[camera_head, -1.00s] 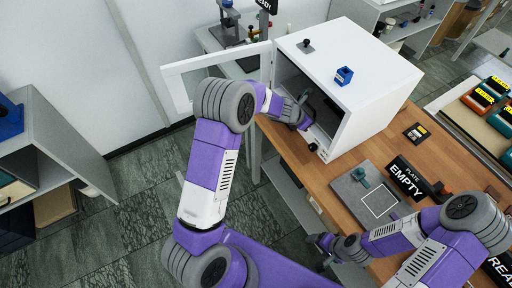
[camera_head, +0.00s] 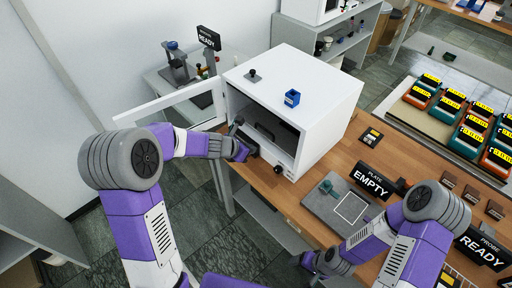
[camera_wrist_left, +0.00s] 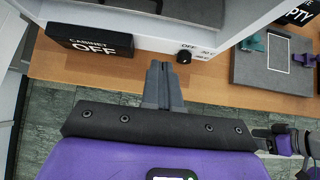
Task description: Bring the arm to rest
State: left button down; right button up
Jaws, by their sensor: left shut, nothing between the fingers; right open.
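My left gripper (camera_head: 240,148) is just outside the front of the white cabinet (camera_head: 325,110), near its lower front edge. In the left wrist view its fingers (camera_wrist_left: 160,70) are together and empty, over the table edge and floor. The cabinet door (camera_head: 170,108) stands open to the left, and a dark shelf or tray shows inside. A black sign reading CABINET OFF (camera_wrist_left: 90,39) stands on the table beside the black knob (camera_wrist_left: 184,57). My right gripper (camera_head: 308,262) is low by the table's front edge; its fingers are small and partly unclear.
A grey plate station (camera_head: 335,207) with a sign reading EMPTY (camera_head: 372,182) sits right of the cabinet. Several labelled boxes (camera_head: 452,103) stand at the right. Open floor (camera_head: 185,195) lies left of the table.

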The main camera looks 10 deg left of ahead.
pick_arm(q)
jog(key=shift+s+a+r, duration=0.2)
jog(key=shift+s+r, duration=0.05)
jog(key=shift+s, duration=0.05)
jog(key=s+d+f+m+g+y+b, duration=0.1)
jog(key=s+f+m+g+b, duration=0.15)
jog(key=s+f+m, duration=0.7)
jog(key=s+f+m+g+y+b, duration=0.1)
jog(key=s+f+m+g, duration=0.35)
jog(key=f, duration=0.85)
jog(key=s+d+f+m, duration=0.3)
jog(key=s+m, duration=0.3)
jog(key=s+d+f+m+h+b, duration=0.1)
jog(key=s+d+f+m, duration=0.2)
jog(key=s+m, duration=0.3)
jog(key=shift+s+f+m, duration=0.4)
jog(key=shift+f+m, duration=0.1)
jog(key=shift+f, duration=0.15)
